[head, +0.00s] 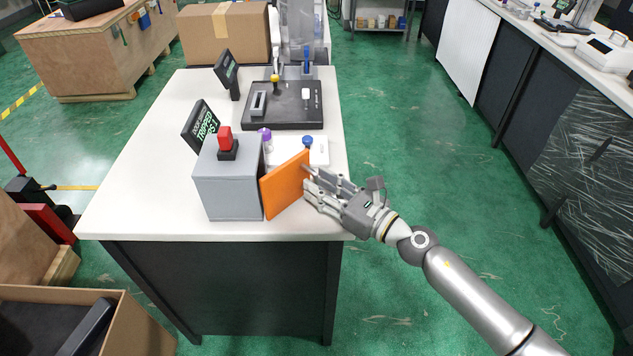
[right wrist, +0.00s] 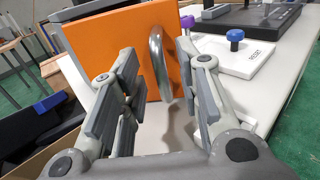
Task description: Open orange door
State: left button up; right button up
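The orange door (head: 287,186) is a flat panel on the right side of a grey box (head: 228,190). It stands ajar, angled out from the box's front right corner. A curved metal handle (right wrist: 157,62) is on its outer face in the right wrist view. My right gripper (head: 309,184) is just right of the door at the table's right edge. Its fingers are apart, with the handle showing between them, slightly beyond the tips; I cannot tell whether they touch it. My left gripper is not in view.
A red button (head: 226,138) tops the box, with a dark sign (head: 202,127) behind it. A white RESET panel with a blue knob (head: 308,141) lies behind the door. A black board (head: 284,108) is further back. The floor right of the white table (head: 140,180) is clear.

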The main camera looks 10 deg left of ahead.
jog(key=v, duration=1)
jog(key=shift+d, duration=0.2)
jog(key=shift+r, duration=0.15)
